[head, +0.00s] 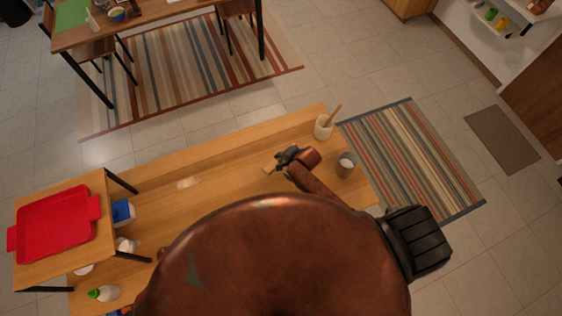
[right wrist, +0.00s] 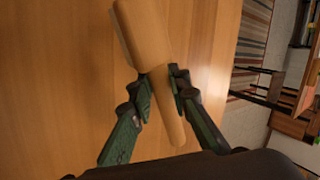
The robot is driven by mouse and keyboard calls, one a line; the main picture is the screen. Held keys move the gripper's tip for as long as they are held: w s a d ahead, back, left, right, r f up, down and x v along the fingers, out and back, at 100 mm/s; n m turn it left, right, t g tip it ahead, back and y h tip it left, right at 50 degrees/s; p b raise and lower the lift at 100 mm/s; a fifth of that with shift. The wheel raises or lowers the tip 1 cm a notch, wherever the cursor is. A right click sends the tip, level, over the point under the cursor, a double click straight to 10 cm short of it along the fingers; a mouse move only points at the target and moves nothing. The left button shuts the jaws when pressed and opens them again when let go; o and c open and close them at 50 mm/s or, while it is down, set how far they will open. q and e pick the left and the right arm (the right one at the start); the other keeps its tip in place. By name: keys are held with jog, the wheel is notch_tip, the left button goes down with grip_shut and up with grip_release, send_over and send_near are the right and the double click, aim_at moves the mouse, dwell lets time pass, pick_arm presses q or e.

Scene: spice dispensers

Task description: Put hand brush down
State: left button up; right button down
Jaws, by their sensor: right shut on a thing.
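The hand brush (right wrist: 140,30) is a tan wooden piece with a rounded handle end (right wrist: 168,118), seen close up in the right wrist view. My right gripper (right wrist: 160,78) is shut on it, one finger on each side of the handle. In the head view, my right gripper (head: 283,158) is over the right part of the wooden counter (head: 225,165). A small tan part of the brush (head: 269,166) shows beside the fingers there. I cannot tell whether the brush touches the counter. The bristles are not visible. My left gripper is not in view.
A white cup with a wooden utensil (head: 323,128) and a grey cup (head: 346,165) stand near the counter's right end. A raised wooden shelf (head: 92,195) with a red tray (head: 55,226) stands at the left, with bottles beneath. The counter's middle is mostly clear.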

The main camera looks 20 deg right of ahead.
jog(key=shift+f, duration=1.35)
jog(key=c, duration=1.8)
grip_release()
jog(key=shift+s+f, duration=0.1)
jog(key=v, duration=1.2)
